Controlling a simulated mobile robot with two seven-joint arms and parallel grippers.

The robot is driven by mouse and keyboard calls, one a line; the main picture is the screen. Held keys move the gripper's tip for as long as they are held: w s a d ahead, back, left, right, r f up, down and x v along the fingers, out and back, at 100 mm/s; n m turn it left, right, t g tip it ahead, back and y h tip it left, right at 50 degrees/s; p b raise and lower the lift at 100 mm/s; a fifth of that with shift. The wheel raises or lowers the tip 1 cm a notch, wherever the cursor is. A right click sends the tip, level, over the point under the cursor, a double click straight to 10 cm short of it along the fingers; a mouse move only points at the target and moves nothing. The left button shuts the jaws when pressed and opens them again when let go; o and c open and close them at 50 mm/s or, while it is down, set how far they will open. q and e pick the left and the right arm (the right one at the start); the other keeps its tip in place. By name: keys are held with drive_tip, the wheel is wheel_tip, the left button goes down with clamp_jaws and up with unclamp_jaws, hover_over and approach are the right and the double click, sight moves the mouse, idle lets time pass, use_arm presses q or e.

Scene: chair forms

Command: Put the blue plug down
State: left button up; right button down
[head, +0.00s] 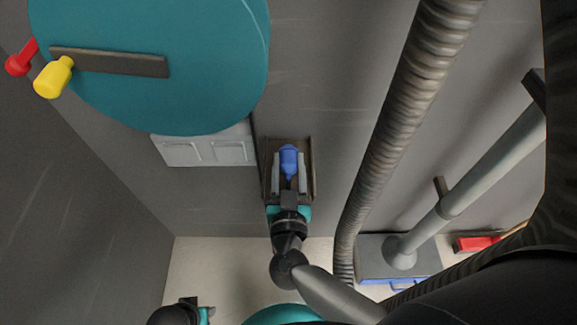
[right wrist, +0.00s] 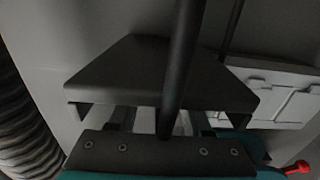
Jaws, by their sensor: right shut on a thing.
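The blue plug (head: 289,160) sits between the fingers of my right gripper (head: 289,175) in the head view, at a dark brown bracket (head: 312,178) by the grey wall. My right gripper is shut on it. Whether the plug touches the bracket cannot be told. In the right wrist view the fingers (right wrist: 160,119) reach toward a dark plate (right wrist: 140,82), and the plug does not show there. Only a dark and teal part of my left arm shows at the head view's bottom edge; its fingers are out of sight.
A white panel (head: 205,148) is left of the bracket. A thick ribbed hose (head: 400,110) hangs close on the right.

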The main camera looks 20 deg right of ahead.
use_arm(q)
drive_tip(key=shift+r, duration=0.15)
use_arm(e)
drive_tip(key=shift+f, duration=0.15)
drive_tip(key=shift+c, duration=1.7)
unclamp_jaws()
drive_tip(key=shift+f, duration=0.1)
use_arm(q)
drive_tip(key=shift+w+r, duration=0.1)
